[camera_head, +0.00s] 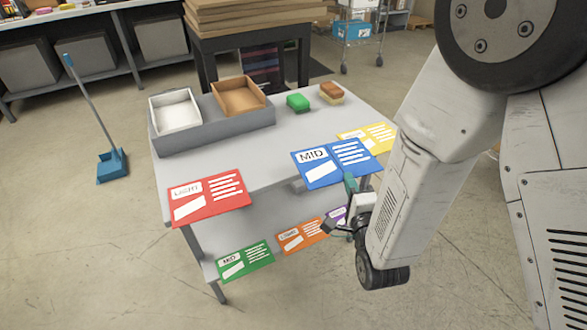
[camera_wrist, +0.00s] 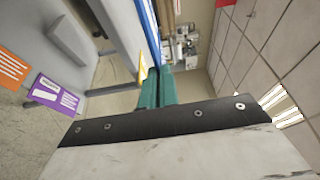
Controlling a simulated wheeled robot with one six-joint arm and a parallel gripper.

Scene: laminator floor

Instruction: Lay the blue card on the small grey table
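The blue card (camera_head: 336,162), marked MID, lies flat at the front edge of a grey table (camera_head: 270,155), sticking out past the edge and seeming slightly above it. I cannot tell if this is the small grey table. My gripper (camera_head: 350,184) is at the card's front edge, its teal fingers close together and apparently shut on it. In the wrist view the fingers (camera_wrist: 157,88) meet the lower end of the card (camera_wrist: 149,25), seen nearly edge-on as a blue strip. The exact contact is partly hidden.
A red card (camera_head: 210,197) and a yellow card (camera_head: 370,135) overhang the table's front. Green (camera_head: 245,261), orange (camera_head: 300,236) and purple (camera_head: 336,216) cards sit lower down. Trays (camera_head: 240,97) and sponges (camera_head: 298,102) stand behind. A broom-like dustpan (camera_head: 112,165) is at left; floor is open in front.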

